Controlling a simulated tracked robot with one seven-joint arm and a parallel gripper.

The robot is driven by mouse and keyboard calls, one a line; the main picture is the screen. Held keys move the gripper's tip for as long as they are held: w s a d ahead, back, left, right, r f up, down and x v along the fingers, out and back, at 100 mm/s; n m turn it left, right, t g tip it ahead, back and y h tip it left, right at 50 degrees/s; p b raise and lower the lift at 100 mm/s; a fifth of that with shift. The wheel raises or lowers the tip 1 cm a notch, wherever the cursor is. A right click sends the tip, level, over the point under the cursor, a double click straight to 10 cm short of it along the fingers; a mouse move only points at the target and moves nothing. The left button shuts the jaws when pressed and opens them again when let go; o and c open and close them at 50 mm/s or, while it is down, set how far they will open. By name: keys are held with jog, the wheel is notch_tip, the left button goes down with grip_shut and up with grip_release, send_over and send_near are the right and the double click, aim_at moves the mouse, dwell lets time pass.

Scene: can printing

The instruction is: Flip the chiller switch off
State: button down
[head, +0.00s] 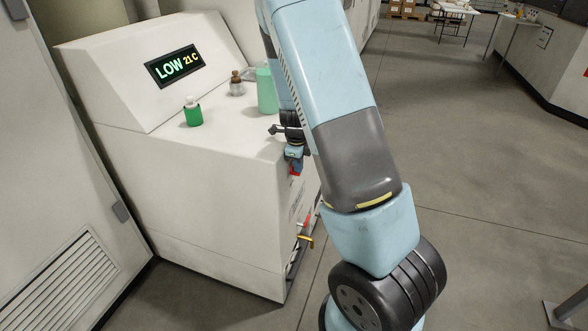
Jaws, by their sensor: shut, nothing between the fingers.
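The chiller (170,150) is a white cabinet with a sloped top panel. Its display (175,66) reads LOW 21C in green and orange. My gripper (294,158) is small in the view, beside the chiller's right top edge, partly behind my arm. It is shut with nothing in it. A small red part (296,171) shows right by the fingertips; I cannot tell whether it is the switch or whether they touch it. The side face that may carry the switch is seen at a steep angle and mostly hidden.
A green bottle with a white cap (193,112), a brown bottle (237,85) and a pale green bottle (266,90) stand on the chiller top. Red and yellow handles (305,241) stick out low on its right side. Open grey floor (480,180) lies to the right.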

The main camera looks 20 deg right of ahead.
jog(key=shift+w+d, duration=0.1)
jog(key=shift+d, duration=0.05)
jog(key=shift+r, duration=0.25)
notch_tip(320, 180, up, 13)
jog(key=s+a, duration=0.1)
jog(key=shift+s+a+r, duration=0.15)
jog(key=shift+s, duration=0.05)
dwell(0.4)
jog(key=shift+w+d, duration=0.15)
jog(key=shift+d, duration=0.05)
jog(key=shift+w+d+r+g+y, duration=0.1)
jog(key=shift+w+d+g+y, duration=0.2)
jog(key=shift+d+g+y, duration=0.15)
dwell(0.3)
jog(key=shift+a, duration=0.1)
